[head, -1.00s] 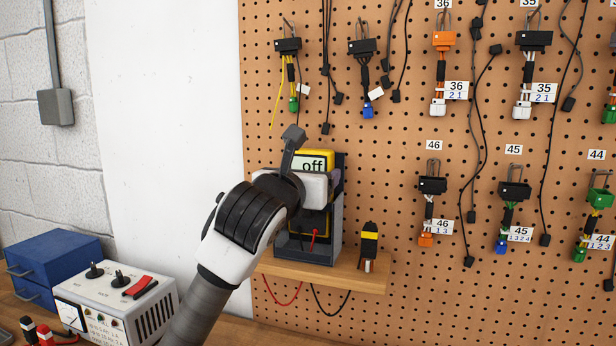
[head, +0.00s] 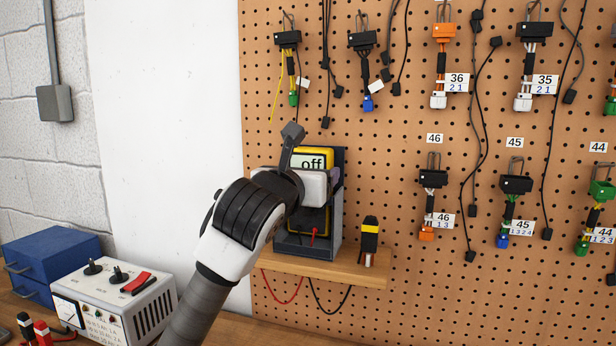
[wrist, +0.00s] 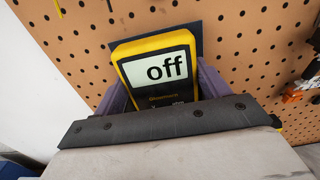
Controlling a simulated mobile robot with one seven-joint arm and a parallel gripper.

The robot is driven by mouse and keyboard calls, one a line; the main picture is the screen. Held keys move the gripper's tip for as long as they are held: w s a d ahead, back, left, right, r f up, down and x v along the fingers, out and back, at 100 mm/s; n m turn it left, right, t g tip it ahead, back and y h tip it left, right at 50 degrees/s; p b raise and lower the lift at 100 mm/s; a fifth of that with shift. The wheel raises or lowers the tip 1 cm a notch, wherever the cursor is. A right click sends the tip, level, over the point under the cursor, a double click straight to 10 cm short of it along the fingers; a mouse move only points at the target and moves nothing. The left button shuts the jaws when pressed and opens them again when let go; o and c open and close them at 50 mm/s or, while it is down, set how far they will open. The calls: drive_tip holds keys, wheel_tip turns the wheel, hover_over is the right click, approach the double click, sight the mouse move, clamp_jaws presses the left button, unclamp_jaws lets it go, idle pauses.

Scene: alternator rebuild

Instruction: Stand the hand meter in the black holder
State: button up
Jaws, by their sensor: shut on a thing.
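The hand meter (head: 313,159) is yellow and black, and its screen reads "off". It stands upright at the black holder (head: 336,222) on a small wooden shelf. Its lower part shows inside the holder's dark frame, with a red lead plugged in low on its front. My gripper (head: 318,186) is shut on the meter around its middle and hides that part in the head view. In the wrist view the meter (wrist: 160,70) rises between the purple-grey fingers, its top and screen showing. Whether its base rests on the holder's floor cannot be told.
The wooden shelf (head: 330,268) juts from the pegboard (head: 400,130). A black-and-yellow tool (head: 369,240) stands on it to the right of the holder. Red and black leads hang below. A grey power supply (head: 120,300) and blue drawers (head: 50,262) are at lower left.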

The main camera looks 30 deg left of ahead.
drive_tip(key=shift+b, duration=0.35)
idle(0.3)
drive_tip(key=shift+d+f+b, duration=0.1)
drive_tip(key=shift+f+b, duration=0.65)
drive_tip(key=shift+b, duration=0.15)
